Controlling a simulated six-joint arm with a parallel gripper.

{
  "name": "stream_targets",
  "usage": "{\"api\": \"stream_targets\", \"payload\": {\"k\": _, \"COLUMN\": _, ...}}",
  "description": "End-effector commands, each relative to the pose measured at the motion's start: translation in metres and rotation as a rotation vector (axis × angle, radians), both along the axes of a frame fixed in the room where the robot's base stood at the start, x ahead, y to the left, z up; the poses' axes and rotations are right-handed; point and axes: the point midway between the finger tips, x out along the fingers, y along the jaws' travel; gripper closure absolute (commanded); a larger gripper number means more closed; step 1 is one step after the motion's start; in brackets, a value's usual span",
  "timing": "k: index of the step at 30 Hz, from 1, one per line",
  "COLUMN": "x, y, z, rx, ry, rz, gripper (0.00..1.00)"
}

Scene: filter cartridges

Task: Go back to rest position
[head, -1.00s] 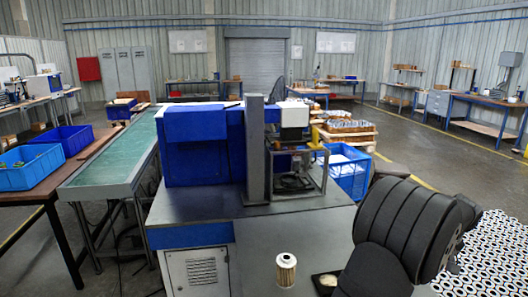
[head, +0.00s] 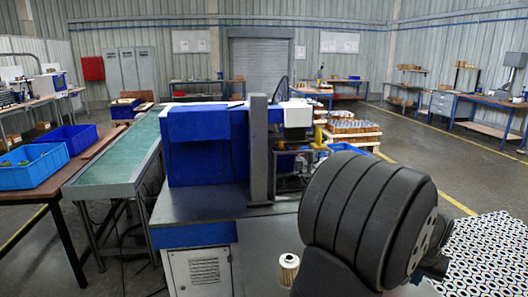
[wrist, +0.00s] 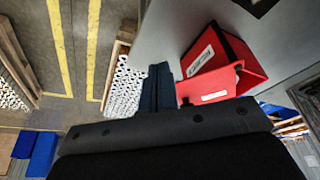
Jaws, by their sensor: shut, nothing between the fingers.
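My gripper (wrist: 158,88) shows in the wrist view as dark fingers held together with nothing between them. It points out over the scene, apart from any object. In the head view, my dark arm covers the right front of the grey bench and hides the gripper.
A blue machine (head: 205,143) with a grey post (head: 258,150) stands behind the cartridge. A green conveyor (head: 118,162) runs at the left, beside blue bins (head: 32,168).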

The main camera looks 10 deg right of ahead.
Motion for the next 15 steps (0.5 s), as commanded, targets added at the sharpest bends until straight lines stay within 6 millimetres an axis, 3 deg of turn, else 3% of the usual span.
{"api": "stream_targets", "payload": {"k": 15, "x": -0.001, "y": 0.016, "z": 0.0, "rx": 0.0, "ry": -0.001, "rz": -0.121, "gripper": 1.0}}
